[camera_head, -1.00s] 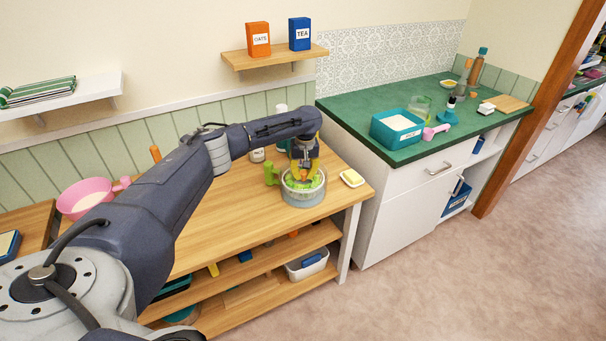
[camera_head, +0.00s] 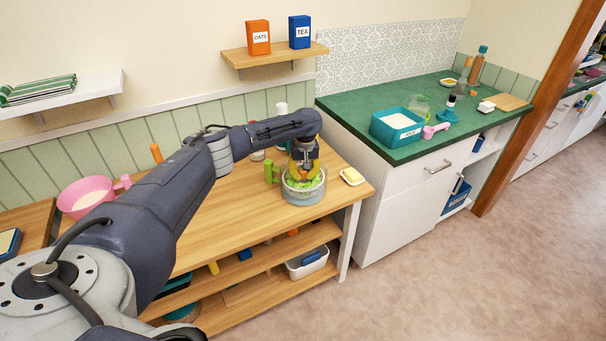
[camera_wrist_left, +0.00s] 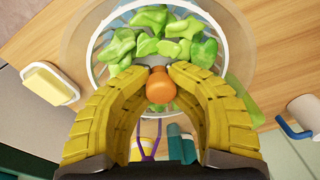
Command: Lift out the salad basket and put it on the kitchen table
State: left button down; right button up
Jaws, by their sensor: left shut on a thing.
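The salad basket (camera_wrist_left: 124,62) is a pale, thin-ribbed round basket full of green leaves, with an orange knob (camera_wrist_left: 160,86). It sits within a clear bowl (camera_head: 314,195) with a grey base near the right end of the wooden table (camera_head: 232,220). My left gripper (camera_head: 303,178) has yellow ribbed fingers and is above the basket, closed around the orange knob. In the left wrist view the left gripper (camera_wrist_left: 160,80) has a finger on each side of the knob. I cannot tell how far the basket is clear of the bowl's floor. My right gripper is not in view.
A butter dish (camera_head: 352,177) is right of the bowl, and a green object (camera_head: 271,172) is close on its left. A mug (camera_wrist_left: 306,112) with a blue handle stands nearby. A pink bowl (camera_head: 86,196) is far left. The green counter (camera_head: 372,107) adjoins the table's right end.

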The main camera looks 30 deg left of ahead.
pick_arm(q)
jog(key=shift+s+d+f, duration=0.2)
jog(key=shift+d+f, duration=0.15)
jog(key=shift+f, duration=0.25)
jog(key=c, duration=1.2)
grip_release()
notch_tip(320, 180, up, 13)
jog(key=shift+d+f, duration=0.1)
jog(key=shift+d, duration=0.05)
jog(key=shift+d, duration=0.1)
jog(key=shift+s+d, duration=1.35)
jog(key=shift+s, duration=0.9)
jog(key=shift+s+d, duration=1.35)
jog(key=shift+s, duration=0.95)
jog(key=shift+s+d, duration=1.35)
jog(key=shift+s, duration=0.9)
jog(key=shift+s+d, duration=1.35)
jog(key=shift+s, duration=0.95)
jog(key=shift+s+d, duration=1.4)
jog(key=shift+s, duration=0.85)
jog(key=shift+s+d, duration=1.35)
jog(key=shift+s, duration=0.95)
